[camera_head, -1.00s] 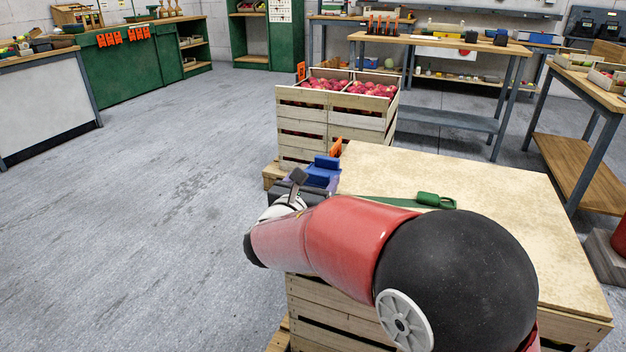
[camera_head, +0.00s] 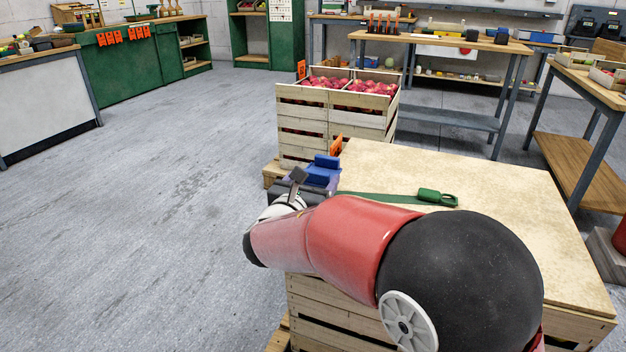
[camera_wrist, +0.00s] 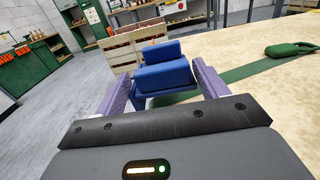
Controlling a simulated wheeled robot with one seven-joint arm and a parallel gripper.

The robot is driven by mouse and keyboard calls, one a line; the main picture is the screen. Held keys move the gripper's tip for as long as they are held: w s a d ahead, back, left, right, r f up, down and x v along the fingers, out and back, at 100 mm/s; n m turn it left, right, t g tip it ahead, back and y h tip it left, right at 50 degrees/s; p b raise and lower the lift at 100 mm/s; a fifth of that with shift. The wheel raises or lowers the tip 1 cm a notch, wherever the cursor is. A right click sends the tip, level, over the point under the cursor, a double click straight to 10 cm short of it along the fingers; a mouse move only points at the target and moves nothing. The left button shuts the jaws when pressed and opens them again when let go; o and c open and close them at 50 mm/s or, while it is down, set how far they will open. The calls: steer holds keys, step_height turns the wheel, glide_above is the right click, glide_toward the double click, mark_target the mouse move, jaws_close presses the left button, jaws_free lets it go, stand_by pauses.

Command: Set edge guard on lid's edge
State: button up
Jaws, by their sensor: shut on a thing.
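The blue edge guard (camera_wrist: 165,72) sits between the purple fingers of my gripper (camera_wrist: 160,88) in the wrist view. My gripper (camera_head: 322,172) is shut on the edge guard (camera_head: 326,162). They are at the left edge of the pale lid (camera_head: 450,180), which covers a wooden crate. In the wrist view the lid (camera_wrist: 265,95) lies to the right of the guard. A green strap (camera_head: 385,198) runs across the lid and passes behind the guard. I cannot tell whether the guard touches the lid's edge.
A green buckle (camera_head: 436,197) lies on the lid at the strap's end. An orange piece (camera_head: 336,144) stands at the lid's far left corner. A crate of red apples (camera_head: 335,105) stands behind. The floor to the left is free.

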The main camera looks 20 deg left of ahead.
steer(key=shift+f+b, duration=1.05)
steer(key=shift+f, duration=0.2)
stand_by(0.3)
steer(key=o, duration=1.1)
steer(key=shift+r, duration=0.1)
steer(key=s, duration=0.7)
steer(key=shift+s+a+b, duration=0.3)
steer(key=shift+s, duration=0.1)
